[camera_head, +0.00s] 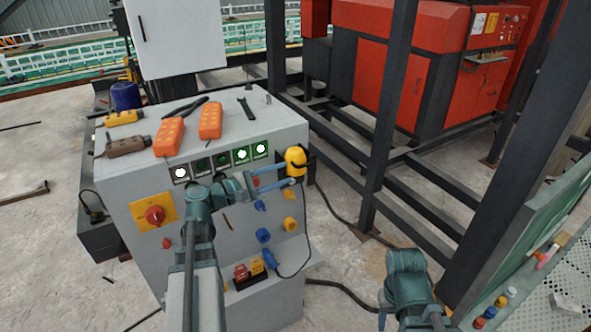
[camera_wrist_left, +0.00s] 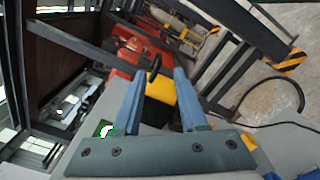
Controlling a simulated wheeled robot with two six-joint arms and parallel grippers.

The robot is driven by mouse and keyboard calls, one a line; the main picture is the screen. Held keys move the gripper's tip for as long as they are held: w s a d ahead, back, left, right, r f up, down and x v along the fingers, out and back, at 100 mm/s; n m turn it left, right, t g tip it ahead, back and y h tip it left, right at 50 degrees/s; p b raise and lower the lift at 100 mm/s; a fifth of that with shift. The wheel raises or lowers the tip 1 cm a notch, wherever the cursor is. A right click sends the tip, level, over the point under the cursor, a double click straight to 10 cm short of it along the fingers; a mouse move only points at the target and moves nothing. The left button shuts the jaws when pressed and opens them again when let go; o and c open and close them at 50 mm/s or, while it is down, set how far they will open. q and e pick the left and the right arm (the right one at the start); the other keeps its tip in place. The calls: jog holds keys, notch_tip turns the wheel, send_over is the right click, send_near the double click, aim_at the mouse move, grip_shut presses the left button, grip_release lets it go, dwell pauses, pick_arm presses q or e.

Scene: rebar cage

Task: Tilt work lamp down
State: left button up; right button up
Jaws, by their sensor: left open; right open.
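The work lamp, a small yellow head (camera_head: 295,157) with a dark bracket, sits at the upper right edge of the grey control cabinet. My left gripper (camera_head: 287,175) is open in front of the cabinet, its fingers pointing right with their tips at the lamp. In the left wrist view the yellow lamp (camera_wrist_left: 160,90) shows between the two open blue fingers (camera_wrist_left: 158,77); whether they touch it I cannot tell. My right gripper (camera_head: 390,312) is open, low at the right, away from the lamp and partly hidden by its own wrist.
The grey cabinet (camera_head: 275,125) carries orange pendant controls (camera_head: 169,136) and tools on top, with a red rotary switch (camera_head: 155,215), lit buttons and blue sockets on its front. Dark steel posts (camera_head: 385,120) stand to the right. A green board (camera_head: 540,225) with markers is at the far right.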

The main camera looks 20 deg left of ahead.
pick_arm(q)
jog(key=v, duration=0.6)
jog(key=shift+s+a, duration=0.2)
jog(key=shift+s, duration=0.05)
jog(key=s+d+f+m+g, duration=0.1)
jog(key=d+f+m+g, duration=0.4)
jog(key=d, duration=0.4)
jog(key=d+f+m+g, duration=0.35)
jog(key=d+f, duration=0.35)
jog(key=d, duration=0.3)
jog(key=s+d+f+m+g+y, duration=0.6)
jog(key=s+d+f+m+y, duration=0.3)
jog(key=s+d+m+y, duration=0.1)
jog(key=shift+s+d+f+m+y, duration=0.2)
jog(key=shift+s+f+m+y, duration=0.2)
jog(key=shift+s+m+y, duration=0.55)
jog(key=shift+w, duration=0.25)
